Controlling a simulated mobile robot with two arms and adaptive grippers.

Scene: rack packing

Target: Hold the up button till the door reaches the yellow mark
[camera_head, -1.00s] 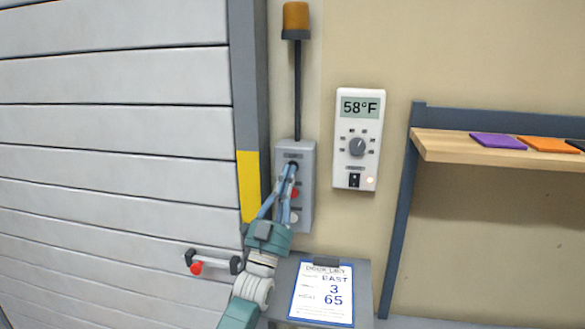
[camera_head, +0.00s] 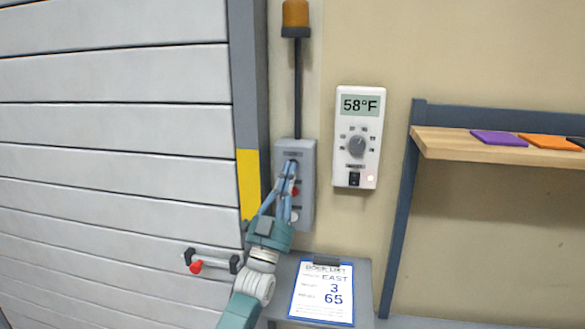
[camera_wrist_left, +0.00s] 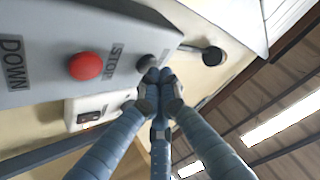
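The grey control box (camera_head: 308,190) hangs on the wall right of the door. In the left wrist view it has a red button (camera_wrist_left: 86,66), STOP and DOWN labels, and a dark button (camera_wrist_left: 146,62) at its far end. My left gripper (camera_head: 291,166) is at the upper part of the box. Its blue fingers are closed together with the tips (camera_wrist_left: 155,82) at the dark button; I cannot tell whether it is pressed in. The pale slatted door (camera_head: 115,130) fills the left side. The yellow mark (camera_head: 248,185) is on the grey door post. My right gripper is not in view.
An amber lamp (camera_head: 295,14) stands on a pole above the box. A white thermostat (camera_head: 357,138) is to the right. A clipboard (camera_head: 322,290) lies below the box. A wooden shelf (camera_head: 450,147) is at the right. A handle with a red knob (camera_head: 196,267) is at the door.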

